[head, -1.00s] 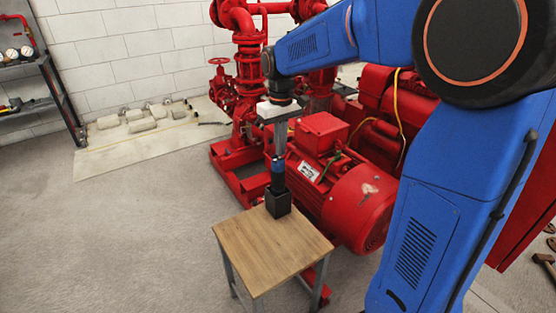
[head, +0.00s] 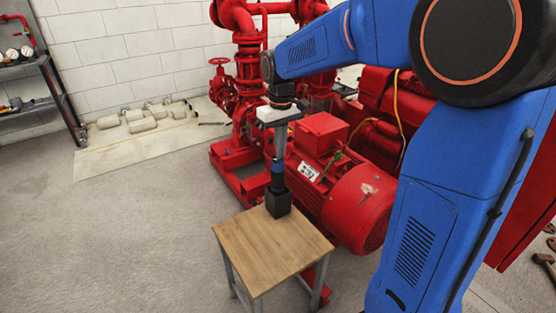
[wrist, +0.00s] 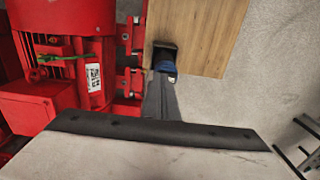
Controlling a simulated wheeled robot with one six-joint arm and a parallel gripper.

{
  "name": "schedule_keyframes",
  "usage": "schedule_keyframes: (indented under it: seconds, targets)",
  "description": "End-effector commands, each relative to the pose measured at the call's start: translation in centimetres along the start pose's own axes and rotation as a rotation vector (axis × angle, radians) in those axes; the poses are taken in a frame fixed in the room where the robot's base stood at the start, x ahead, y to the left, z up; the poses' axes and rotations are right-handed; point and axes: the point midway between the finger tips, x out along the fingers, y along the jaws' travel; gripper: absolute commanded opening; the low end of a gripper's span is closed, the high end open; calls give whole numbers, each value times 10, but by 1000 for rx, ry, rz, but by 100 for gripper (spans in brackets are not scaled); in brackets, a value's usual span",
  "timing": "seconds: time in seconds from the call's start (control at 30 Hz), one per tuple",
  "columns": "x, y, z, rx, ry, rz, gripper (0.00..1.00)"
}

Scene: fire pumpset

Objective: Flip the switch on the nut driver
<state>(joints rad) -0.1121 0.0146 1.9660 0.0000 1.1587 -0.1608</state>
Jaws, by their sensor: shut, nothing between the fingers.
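The nut driver (head: 277,181) is a small upright tool with a blue body, standing in a black block (head: 278,204) on a small wooden table (head: 262,250). My gripper (head: 280,154) is shut and empty, its grey fingers pointing down at the top of the nut driver. The wrist view shows the closed fingers (wrist: 162,80) reaching to the blue nut driver (wrist: 166,67) in its black block (wrist: 165,49). I cannot tell whether the fingertips touch it. The switch cannot be made out, as it is too small or hidden.
A red pump motor (head: 352,205) stands close to the right of the table, with red pipework (head: 250,95) behind. A grey shelf (head: 42,95) with gauges is at the far left. Open concrete floor (head: 130,235) lies left of the table.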

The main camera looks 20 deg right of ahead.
Motion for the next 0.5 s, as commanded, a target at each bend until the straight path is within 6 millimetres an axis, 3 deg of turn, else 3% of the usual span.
schedule_keyframes:
  seconds: [0.5]
  targets:
    - [-25,0,0,0,-2,0,0]
